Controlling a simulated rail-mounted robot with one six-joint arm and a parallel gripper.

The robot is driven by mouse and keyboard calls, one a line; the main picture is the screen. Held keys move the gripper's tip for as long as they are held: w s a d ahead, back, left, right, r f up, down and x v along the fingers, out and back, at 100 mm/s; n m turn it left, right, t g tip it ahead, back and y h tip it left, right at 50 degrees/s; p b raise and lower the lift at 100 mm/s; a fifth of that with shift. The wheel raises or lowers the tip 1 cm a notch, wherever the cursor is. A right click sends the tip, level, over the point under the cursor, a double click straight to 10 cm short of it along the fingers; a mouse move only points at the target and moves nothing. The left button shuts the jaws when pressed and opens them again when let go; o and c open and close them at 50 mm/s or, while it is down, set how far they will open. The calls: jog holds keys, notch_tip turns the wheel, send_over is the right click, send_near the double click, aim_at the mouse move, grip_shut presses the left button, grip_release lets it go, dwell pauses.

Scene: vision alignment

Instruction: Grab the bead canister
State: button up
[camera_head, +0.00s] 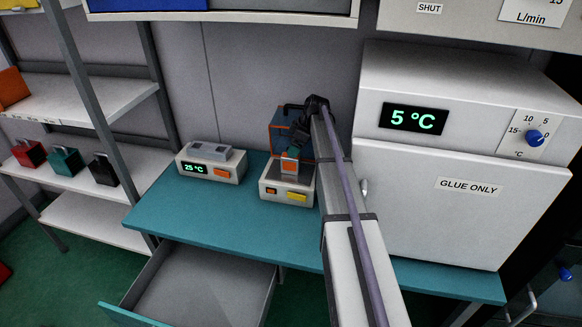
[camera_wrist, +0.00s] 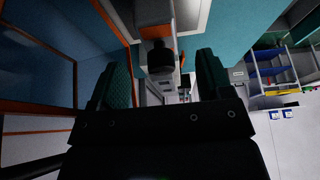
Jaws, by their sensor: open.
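In the head view, a small orange and grey object (camera_head: 290,164) stands on a white bench device with an orange and a yellow button (camera_head: 273,194). It may be the bead canister, but no label can be read. My gripper (camera_head: 297,128) is at the end of my arm, just above and behind this object, partly hidden by the arm. In the wrist view, my gripper (camera_wrist: 164,68) is open, with dark green fingers apart. A dark round-ended piece (camera_wrist: 160,58) shows between the fingers; I cannot tell whether they touch it.
A blue box with orange edges (camera_head: 283,128) stands close behind my gripper. A 25 °C device (camera_head: 211,163) is to the left. A white "GLUE ONLY" cabinet (camera_head: 440,205) stands at the right. The teal bench (camera_head: 165,212) has free room, with an open drawer (camera_head: 205,285) below.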

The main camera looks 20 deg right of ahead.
aim_at(291, 160)
jog(key=b+x, duration=0.3)
jog(key=x, duration=0.2)
jog(key=shift+f, duration=0.1)
jog(key=shift+r, duration=0.25)
jog(key=c, duration=1.1)
jog(key=shift+c, duration=0.2)
